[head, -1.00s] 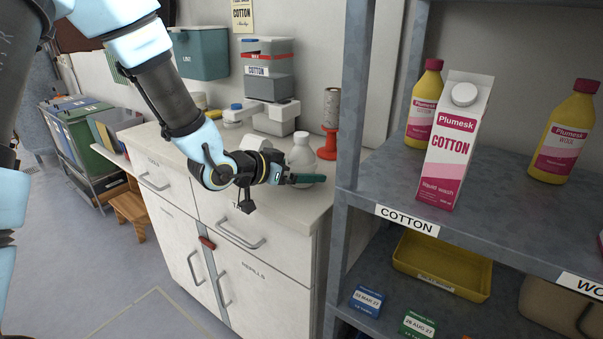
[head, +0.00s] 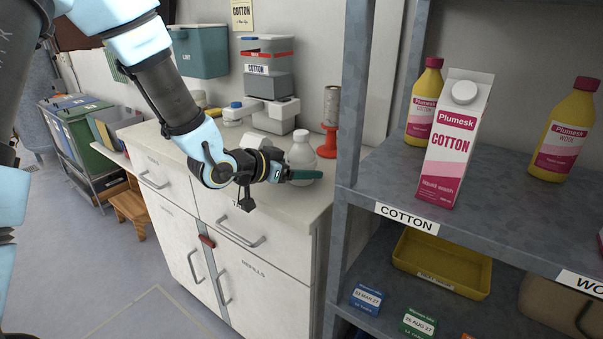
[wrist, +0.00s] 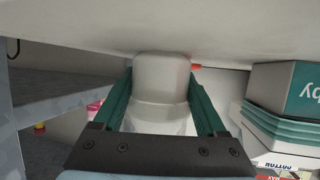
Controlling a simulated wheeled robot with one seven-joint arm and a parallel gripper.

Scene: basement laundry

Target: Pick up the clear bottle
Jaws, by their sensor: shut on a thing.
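The clear bottle (head: 302,150), pale and translucent with a white cap, is upright near the front right of the white counter in the head view. My gripper (head: 304,175) reaches it from the left and is shut on its body. One green finger crosses in front of the bottle and hides its lower part, so I cannot tell whether its base touches the counter. In the wrist view, the bottle (wrist: 162,92) sits between both green fingers.
A red stand (head: 327,142) with a grey cylinder is just behind and right of the bottle. A grey shelf post (head: 353,100) rises close on the right. The counter's front left (head: 160,160) is clear.

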